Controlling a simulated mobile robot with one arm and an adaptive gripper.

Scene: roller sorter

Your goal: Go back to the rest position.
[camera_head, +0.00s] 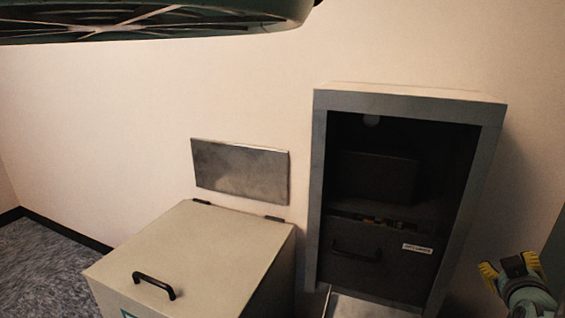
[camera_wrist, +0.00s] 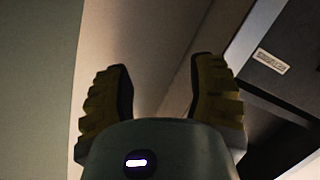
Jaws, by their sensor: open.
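My gripper (camera_head: 512,268) is at the lower right of the head view, to the right of the grey cabinet. Its two yellow ribbed fingers stand apart, open, and nothing shows between them. The wrist view also shows the open fingers of my gripper (camera_wrist: 160,92), with a pale wall behind the gap. No rest position is marked in either view.
The grey open-fronted cabinet (camera_head: 318,190) has a dark inside with a handled front panel (camera_head: 375,270). Its label (camera_wrist: 271,61) shows in the wrist view. A beige lidded box (camera_head: 205,250) with a black handle stands left. A metal plate (camera_head: 240,170) is on the wall.

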